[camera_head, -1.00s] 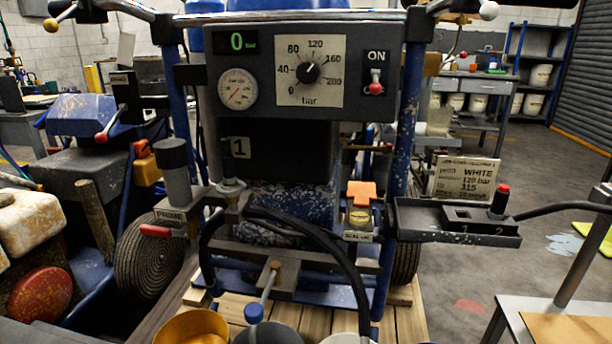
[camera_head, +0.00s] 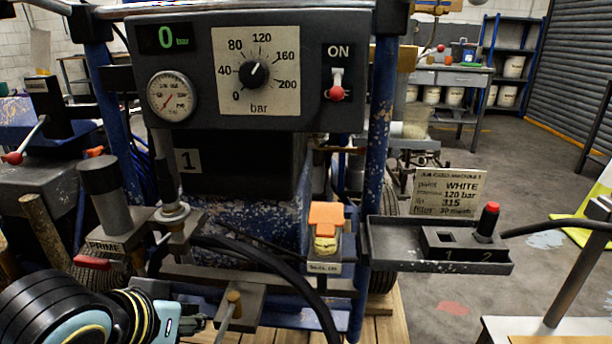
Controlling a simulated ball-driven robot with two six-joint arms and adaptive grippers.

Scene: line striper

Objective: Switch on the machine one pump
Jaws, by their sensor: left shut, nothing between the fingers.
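The machine one control panel (camera_head: 215,105) faces me, with a "1" plate (camera_head: 188,161) below it. Its toggle switch (camera_head: 337,86) sits under the ON label, with its red tip pointing down. The green display (camera_head: 172,38) reads 0 bar. The pressure dial (camera_head: 254,73) points up and right, between 120 and 160. A round gauge (camera_head: 172,96) is at the panel's left. My left gripper (camera_head: 186,325) is at the bottom left, low and well away from the switch, shut and empty; its fingertips are hard to make out. My right gripper is not in view.
An orange-capped part (camera_head: 325,222) and a black hose (camera_head: 290,285) lie below the panel. A tray (camera_head: 390,245) with slots 1 and 2 juts out right. The space before the panel is clear.

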